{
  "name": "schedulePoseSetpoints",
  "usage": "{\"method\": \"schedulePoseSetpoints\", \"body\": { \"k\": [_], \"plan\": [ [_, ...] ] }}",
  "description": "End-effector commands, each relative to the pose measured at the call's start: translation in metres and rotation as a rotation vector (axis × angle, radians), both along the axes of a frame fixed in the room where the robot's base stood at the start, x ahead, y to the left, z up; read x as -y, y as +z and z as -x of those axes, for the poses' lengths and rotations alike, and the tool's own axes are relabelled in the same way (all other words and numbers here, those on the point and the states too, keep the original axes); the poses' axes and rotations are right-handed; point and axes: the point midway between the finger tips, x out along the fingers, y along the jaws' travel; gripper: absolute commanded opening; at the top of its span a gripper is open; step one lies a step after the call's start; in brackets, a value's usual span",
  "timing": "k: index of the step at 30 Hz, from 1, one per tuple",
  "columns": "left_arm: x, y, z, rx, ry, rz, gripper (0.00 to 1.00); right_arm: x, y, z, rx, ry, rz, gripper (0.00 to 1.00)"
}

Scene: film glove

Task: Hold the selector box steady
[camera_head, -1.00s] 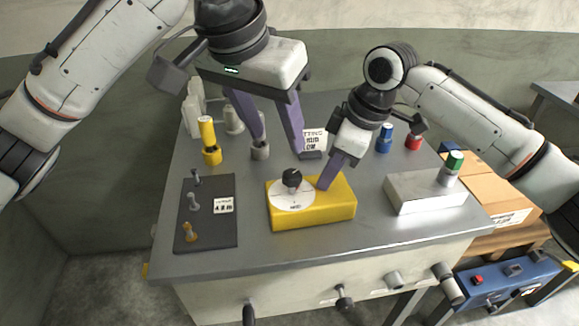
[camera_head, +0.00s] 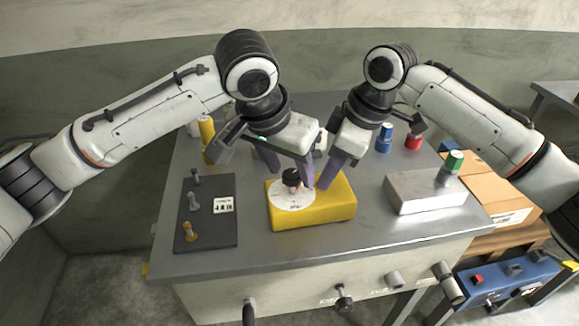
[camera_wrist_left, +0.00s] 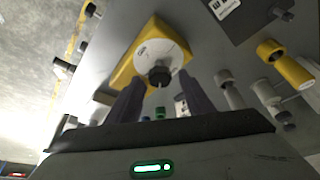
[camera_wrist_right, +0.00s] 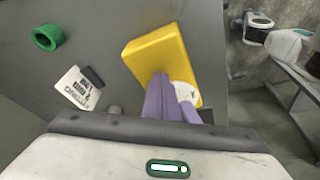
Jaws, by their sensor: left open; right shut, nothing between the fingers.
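The yellow selector box (camera_head: 327,209) sits on the grey metal table, with a white dial disc (camera_head: 291,199) and a black knob (camera_head: 291,178) on top. My left gripper (camera_head: 290,176) is open, its fingers just behind and above the knob; the left wrist view shows the knob (camera_wrist_left: 159,75) ahead of the spread fingers. My right gripper (camera_head: 324,186) is shut and empty, fingertips at the top of the box beside the disc. In the right wrist view its closed fingers overlap the box (camera_wrist_right: 160,58); whether they press on it I cannot tell.
A dark plate (camera_head: 208,228) with small levers lies left of the box. A light metal block (camera_head: 425,194) and a green-topped cylinder (camera_head: 453,162) stand right. Yellow (camera_head: 207,132), blue (camera_head: 384,138) and red (camera_head: 413,141) cylinders stand at the back. The front table strip is clear.

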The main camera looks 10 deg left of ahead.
Motion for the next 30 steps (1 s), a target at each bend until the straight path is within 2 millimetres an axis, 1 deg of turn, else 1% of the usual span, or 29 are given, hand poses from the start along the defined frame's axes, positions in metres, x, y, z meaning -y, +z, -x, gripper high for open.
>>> {"method": "schedulePoseSetpoints", "body": {
  "k": [1,5,12,17,25,30],
  "plan": [
    [0.0001,-0.001,-0.0001,0.0,0.0,0.0,0.48,0.0038,-0.0086,0.0015,-0.012,-0.004,0.014,0.0],
    [0.0002,-0.0009,0.0001,0.0,0.0,0.0,0.48,0.0038,-0.0086,0.0015,-0.012,-0.004,0.014,0.0],
    [0.0002,-0.0006,0.0003,0.0,0.0,0.001,0.07,0.0038,-0.0086,0.0015,-0.012,-0.004,0.014,0.0],
    [0.0018,-0.0009,0.001,-0.003,0.036,0.002,0.06,0.0038,-0.0086,0.0015,-0.012,-0.004,0.014,0.0],
    [0.0031,-0.001,0.0015,-0.003,0.258,0.002,0.06,0.0037,-0.0085,0.0015,-0.011,-0.004,0.013,0.0],
    [0.0026,-0.0007,0.0014,-0.002,0.283,0.003,0.06,0.0037,-0.0085,0.0014,-0.011,-0.004,0.013,0.0]
  ]
}}
